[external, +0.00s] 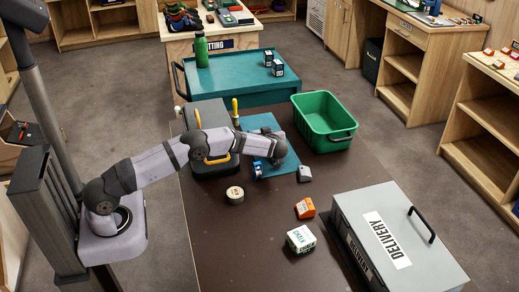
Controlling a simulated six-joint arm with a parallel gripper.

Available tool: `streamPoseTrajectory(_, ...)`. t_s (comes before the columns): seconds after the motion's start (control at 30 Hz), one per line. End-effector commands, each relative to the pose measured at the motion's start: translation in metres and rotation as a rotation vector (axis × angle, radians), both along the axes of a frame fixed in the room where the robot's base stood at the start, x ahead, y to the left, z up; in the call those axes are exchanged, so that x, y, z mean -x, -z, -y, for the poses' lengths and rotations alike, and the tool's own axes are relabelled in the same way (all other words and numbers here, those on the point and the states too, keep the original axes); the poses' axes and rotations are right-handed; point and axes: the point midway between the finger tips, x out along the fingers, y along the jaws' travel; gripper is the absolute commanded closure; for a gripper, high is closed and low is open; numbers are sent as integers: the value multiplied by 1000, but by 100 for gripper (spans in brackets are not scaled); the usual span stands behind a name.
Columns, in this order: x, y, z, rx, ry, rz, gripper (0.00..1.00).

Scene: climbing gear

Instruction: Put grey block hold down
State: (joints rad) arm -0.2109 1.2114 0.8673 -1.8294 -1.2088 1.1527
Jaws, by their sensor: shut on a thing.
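The grey block hold (304,173) is a small, light grey, angular piece at the near right edge of the teal mat (262,122). My gripper (280,159) is at the end of my arm, low over the mat, just left of the grey block hold. It is shut on the hold. The wrist hides most of the fingers, so the contact is too small to see. I cannot tell whether the hold touches the surface below.
A blue and white item (257,170) is close left of my gripper. A green bin (325,121) stands behind right, a black case with yellow clasps (209,120) left. A tape roll (235,195), orange block (305,208), white-green box (301,239) and grey DELIVERY box (400,240) are nearer.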

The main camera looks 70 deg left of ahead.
Motion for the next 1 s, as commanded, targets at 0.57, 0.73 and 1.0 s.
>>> streamPoseTrajectory(0.57, 0, 4, 0, -1, 1, 1, 40)
streamPoseTrajectory(0.73, 0, 4, 0, -1, 1, 1, 40)
streamPoseTrajectory(1.0, -1, -2, 7, -1, 2, 2, 40)
